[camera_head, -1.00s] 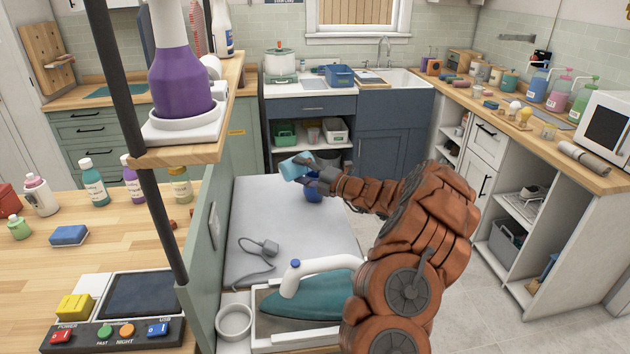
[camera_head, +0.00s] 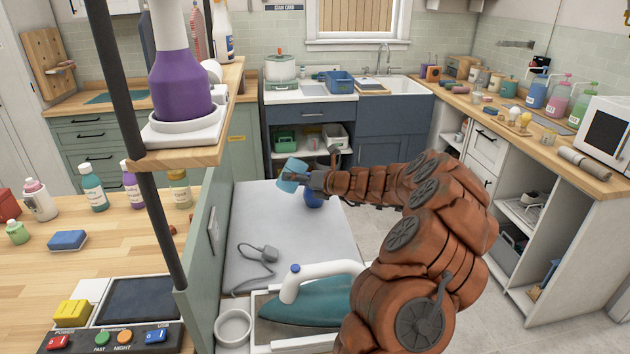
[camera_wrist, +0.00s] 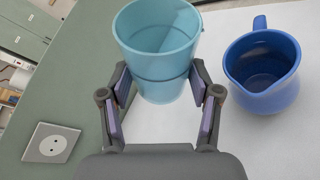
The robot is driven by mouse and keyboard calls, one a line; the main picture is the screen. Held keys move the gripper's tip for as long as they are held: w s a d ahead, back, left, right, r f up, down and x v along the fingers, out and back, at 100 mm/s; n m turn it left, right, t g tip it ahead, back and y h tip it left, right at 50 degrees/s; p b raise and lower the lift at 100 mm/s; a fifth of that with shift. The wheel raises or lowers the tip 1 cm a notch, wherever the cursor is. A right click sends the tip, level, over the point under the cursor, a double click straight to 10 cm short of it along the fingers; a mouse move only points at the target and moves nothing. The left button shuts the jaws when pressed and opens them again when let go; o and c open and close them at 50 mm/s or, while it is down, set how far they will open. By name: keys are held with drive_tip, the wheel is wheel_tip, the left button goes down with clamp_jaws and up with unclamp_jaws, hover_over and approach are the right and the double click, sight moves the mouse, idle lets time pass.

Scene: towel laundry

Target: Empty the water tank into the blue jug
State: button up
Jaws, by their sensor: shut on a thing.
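The water tank (camera_head: 291,175) is a light teal, see-through cup shape. My gripper (camera_head: 306,179) is shut on it and holds it above the grey board. In the wrist view the tank (camera_wrist: 160,60) sits between the two fingers of my gripper (camera_wrist: 163,92), its open top showing. I cannot make out any water in it. The blue jug (camera_head: 314,198) stands on the grey board, partly behind my gripper in the head view. In the wrist view the jug (camera_wrist: 262,72) is to the right of the tank, apart from it, with its opening and handle showing.
A teal iron (camera_head: 310,307) lies in a white tray at the front of the grey padded board (camera_head: 295,225). A grey plug with cord (camera_head: 262,253) lies on the board. A green partition (camera_head: 205,245) with a socket (camera_wrist: 52,143) stands along the left.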

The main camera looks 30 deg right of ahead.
drive_tip(key=shift+n+h, duration=0.3)
drive_tip(key=shift+n, duration=0.2)
drive_tip(key=f+b, duration=0.2)
drive_tip(key=f, duration=0.1)
drive_tip(key=a+f+b, duration=0.1)
drive_tip(key=f, duration=0.1)
drive_tip(key=shift+b, duration=0.35)
drive_tip(key=shift+a+f+n+h+b, duration=0.2)
drive_tip(key=shift+a+n+h+b, duration=0.3)
drive_tip(key=shift+b, duration=0.3)
drive_tip(key=a+f+n+h+b, duration=0.1)
drive_tip(key=b, duration=0.2)
drive_tip(key=shift+n, duration=0.4)
drive_tip(key=shift+a+f+n+g+h+b, duration=0.1)
drive_tip(key=shift+a+n+g+h+b, duration=0.2)
drive_tip(key=shift+n+h+b, duration=0.25)
